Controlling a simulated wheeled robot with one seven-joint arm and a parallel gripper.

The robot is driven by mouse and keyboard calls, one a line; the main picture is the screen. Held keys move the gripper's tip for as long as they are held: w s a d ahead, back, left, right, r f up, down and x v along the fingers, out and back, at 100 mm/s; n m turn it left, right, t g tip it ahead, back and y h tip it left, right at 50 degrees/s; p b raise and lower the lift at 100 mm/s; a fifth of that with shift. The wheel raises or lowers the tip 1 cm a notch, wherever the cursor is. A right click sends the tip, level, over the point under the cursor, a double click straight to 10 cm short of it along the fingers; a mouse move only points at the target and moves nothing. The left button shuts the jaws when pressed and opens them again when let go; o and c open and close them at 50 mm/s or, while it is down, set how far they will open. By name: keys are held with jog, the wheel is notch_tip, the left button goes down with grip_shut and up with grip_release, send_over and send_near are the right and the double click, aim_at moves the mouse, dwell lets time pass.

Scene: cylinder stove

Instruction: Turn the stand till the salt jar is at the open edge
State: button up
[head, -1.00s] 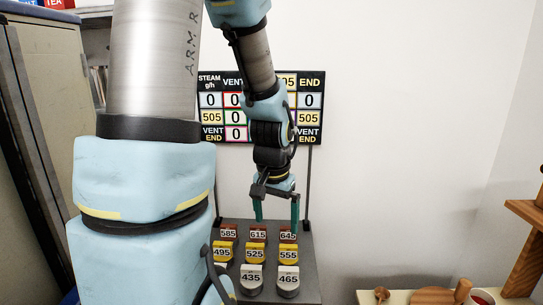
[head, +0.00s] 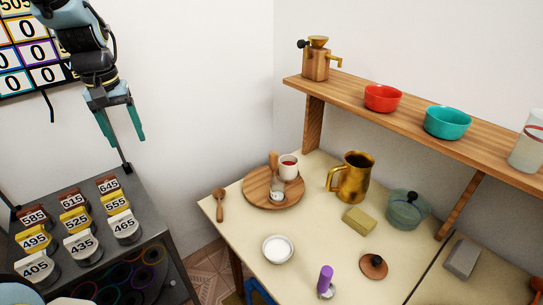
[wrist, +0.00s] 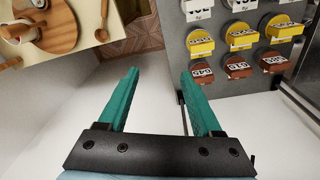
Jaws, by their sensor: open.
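The stand (head: 256,193) is a round wooden disc on the cream table, near its far left corner. A small clear jar with white contents, seemingly the salt jar (head: 277,190), is on the stand's near half. Behind it are a wooden upright piece (head: 272,161) and a white cup with red contents (head: 289,168). The stand also shows at the upper left of the wrist view (wrist: 62,42), partly cut off; I cannot make out the jar there. My gripper (head: 121,139) is open and empty, in the air left of the table; its fingers show in the wrist view (wrist: 160,74).
A wooden spoon (head: 219,204) lies left of the stand. A brass jug (head: 352,178) and white bowl (head: 278,250) are nearby. A wooden shelf (head: 410,108) overhangs the table's back.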

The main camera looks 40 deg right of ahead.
jog(key=s+d+f+m, duration=0.1)
jog(key=d+f+m, duration=0.1)
jog(key=d, duration=1.2)
jog(key=m+b, duration=0.2)
jog(key=m, duration=0.1)
send_near(274, 153)
jog(key=shift+w+d+g+y, duration=0.2)
jog(key=shift+g+y, duration=0.1)
notch_tip(274, 153, down, 10)
jog(key=p, duration=0.3)
jog(key=shift+f, duration=0.1)
grip_shut()
